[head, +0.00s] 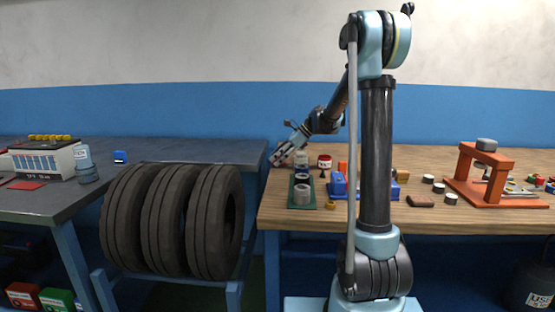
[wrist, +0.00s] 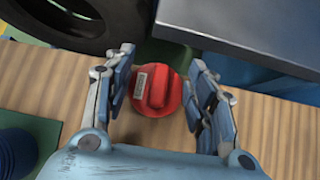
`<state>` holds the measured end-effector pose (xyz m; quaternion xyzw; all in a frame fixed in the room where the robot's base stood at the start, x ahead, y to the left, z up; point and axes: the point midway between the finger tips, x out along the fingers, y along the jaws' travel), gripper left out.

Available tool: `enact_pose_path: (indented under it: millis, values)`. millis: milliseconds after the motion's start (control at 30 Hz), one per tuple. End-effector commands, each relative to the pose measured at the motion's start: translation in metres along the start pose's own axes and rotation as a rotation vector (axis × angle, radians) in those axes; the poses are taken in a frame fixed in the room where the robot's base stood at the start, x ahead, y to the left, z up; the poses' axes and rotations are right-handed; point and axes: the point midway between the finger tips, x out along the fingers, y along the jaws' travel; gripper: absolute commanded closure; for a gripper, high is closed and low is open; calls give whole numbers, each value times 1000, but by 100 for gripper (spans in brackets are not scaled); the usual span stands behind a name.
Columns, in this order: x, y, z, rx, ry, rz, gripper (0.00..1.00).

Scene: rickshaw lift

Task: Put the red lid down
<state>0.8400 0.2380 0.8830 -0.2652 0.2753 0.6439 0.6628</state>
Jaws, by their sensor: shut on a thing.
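The red lid (wrist: 157,91) is round with a raised grip bar and a small pale label. In the wrist view it sits between the two fingers of my gripper (wrist: 165,72), which is shut on it. The wooden bench top shows behind the lid; I cannot tell the height between them. In the head view my gripper (head: 277,157) is over the left end of the wooden bench (head: 400,218), tilted down to the left. The lid is too small to make out clearly there.
Several black tyres (head: 170,220) stand on a rack left of the bench, and a grey table (head: 35,205) is beyond them. A green tray (head: 301,203) with small round parts is near my gripper. An orange press frame (head: 465,170) stands at the right.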

Motion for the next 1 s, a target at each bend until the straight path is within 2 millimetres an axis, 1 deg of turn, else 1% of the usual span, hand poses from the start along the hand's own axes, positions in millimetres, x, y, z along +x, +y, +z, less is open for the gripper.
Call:
enact_pose_path:
  millis: [167, 733, 767, 800, 833, 1000]
  values:
    - [0, 0, 0, 0, 0, 0, 65]
    - [10, 1, -8, -2, 3, 2, 65]
    - [10, 1, -8, -2, 3, 2, 45]
    - [11, 1, -8, -2, 4, 3, 36]
    - [11, 2, -9, -2, 4, 3, 29]
    - [12, 2, -9, -3, 5, 3, 29]
